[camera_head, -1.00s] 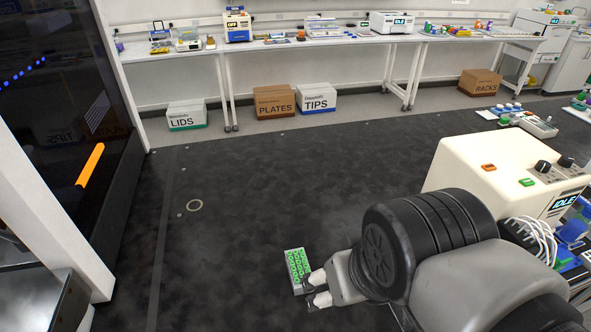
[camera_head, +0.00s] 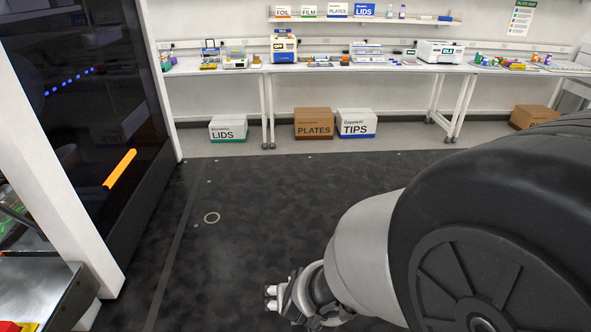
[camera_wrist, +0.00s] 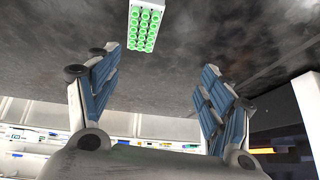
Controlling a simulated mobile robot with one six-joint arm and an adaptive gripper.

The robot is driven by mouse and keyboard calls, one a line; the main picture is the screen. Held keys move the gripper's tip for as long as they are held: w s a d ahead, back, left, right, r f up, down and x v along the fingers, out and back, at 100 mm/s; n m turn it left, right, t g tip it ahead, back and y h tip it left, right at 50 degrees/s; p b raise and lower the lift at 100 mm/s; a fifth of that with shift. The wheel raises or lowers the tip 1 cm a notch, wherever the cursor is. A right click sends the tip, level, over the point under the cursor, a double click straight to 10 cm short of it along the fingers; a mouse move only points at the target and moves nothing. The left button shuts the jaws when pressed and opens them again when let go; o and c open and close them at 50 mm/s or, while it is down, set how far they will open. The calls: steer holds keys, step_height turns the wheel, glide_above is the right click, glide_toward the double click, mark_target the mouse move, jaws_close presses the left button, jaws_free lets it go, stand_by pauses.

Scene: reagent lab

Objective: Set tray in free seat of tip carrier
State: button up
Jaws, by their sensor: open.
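My gripper (camera_head: 271,298) shows at the lower middle of the head view, over the dark floor, with the arm covering the right side. In the wrist view my gripper (camera_wrist: 156,62) has its blue-padded fingers wide apart with nothing between them. A grey tray with rows of green tips (camera_wrist: 147,25) shows at the top of the wrist view, beyond the fingertips and apart from them, against the dark floor. I cannot tell whether it lies on the floor or is in the air. The tray does not show in the head view. No tip carrier is in view.
A white bench (camera_head: 370,67) with instruments runs along the back wall. Boxes marked LIDS (camera_head: 228,128), PLATES (camera_head: 314,123) and TIPS (camera_head: 356,122) stand under it. A dark glass-fronted cabinet (camera_head: 85,90) is at the left. The middle floor is clear.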

steer(key=shift+h, duration=0.5)
steer(key=x, duration=0.4)
steer(key=d+b+x, duration=0.1)
steer(key=x, duration=0.4)
steer(key=s+b+x, duration=0.1)
steer(key=x, duration=0.3)
steer(key=shift+w+d+f, duration=0.15)
steer(key=shift+d+f, duration=0.15)
steer(key=shift+f, duration=0.25)
steer(key=shift+w+d+b+x, duration=0.15)
steer(key=shift+b+x, duration=0.7)
steer(key=shift+x, duration=0.65)
steer(key=shift+w+d+b+x, duration=0.15)
steer(key=shift+b+x, duration=0.65)
steer(key=shift+x, duration=0.7)
steer(key=shift+s+r, duration=0.15)
steer(key=shift+r, duration=0.05)
steer(key=c, duration=1.3)
